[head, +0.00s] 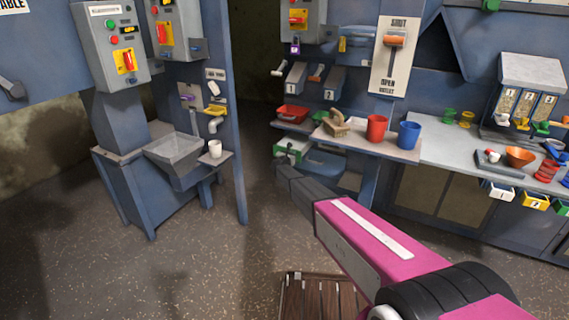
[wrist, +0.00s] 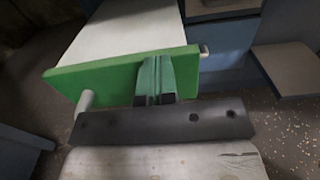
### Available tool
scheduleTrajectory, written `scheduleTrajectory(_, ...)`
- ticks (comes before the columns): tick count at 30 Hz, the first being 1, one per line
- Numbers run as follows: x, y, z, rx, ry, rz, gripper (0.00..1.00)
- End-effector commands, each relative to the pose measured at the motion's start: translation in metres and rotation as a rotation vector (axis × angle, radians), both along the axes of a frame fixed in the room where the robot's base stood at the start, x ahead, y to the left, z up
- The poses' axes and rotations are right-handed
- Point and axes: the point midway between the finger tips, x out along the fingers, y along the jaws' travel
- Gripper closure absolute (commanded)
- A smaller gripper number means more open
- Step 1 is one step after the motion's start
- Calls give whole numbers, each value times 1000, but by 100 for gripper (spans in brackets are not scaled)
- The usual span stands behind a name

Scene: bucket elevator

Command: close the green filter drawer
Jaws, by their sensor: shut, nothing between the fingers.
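The green filter drawer (head: 292,147) stands out from the blue cabinet under the bench in the head view, so it is open. In the wrist view its green front panel (wrist: 115,78) is close, with the pale top of the drawer behind it. A pale peg (wrist: 85,100) shows at the panel's lower left and a small pale end at its right edge. My gripper (wrist: 155,70) is shut and empty, its fingertips overlapping the middle of the green panel. I cannot tell whether they touch it.
A blue post (head: 238,150) stands left of the drawer. The bench (head: 400,152) above holds a brush (head: 336,124), a red cup (head: 376,128) and a blue cup (head: 409,135). A slatted wooden pallet (head: 325,300) lies on the floor. The floor between post and pallet is clear.

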Motion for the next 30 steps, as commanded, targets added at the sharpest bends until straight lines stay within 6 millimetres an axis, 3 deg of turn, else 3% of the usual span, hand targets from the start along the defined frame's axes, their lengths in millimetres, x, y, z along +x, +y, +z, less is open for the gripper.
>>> scheduleTrajectory(1,21,-5,-2,1,0,-1,100)
scheduleTrajectory(3,38,-13,-1,0,-1,-1,100)
scheduleTrajectory(12,86,-34,-1,0,0,0,100)
scheduleTrajectory(18,96,-39,-1,0,1,1,100)
scheduleTrajectory(30,96,-39,-1,0,1,1,100)
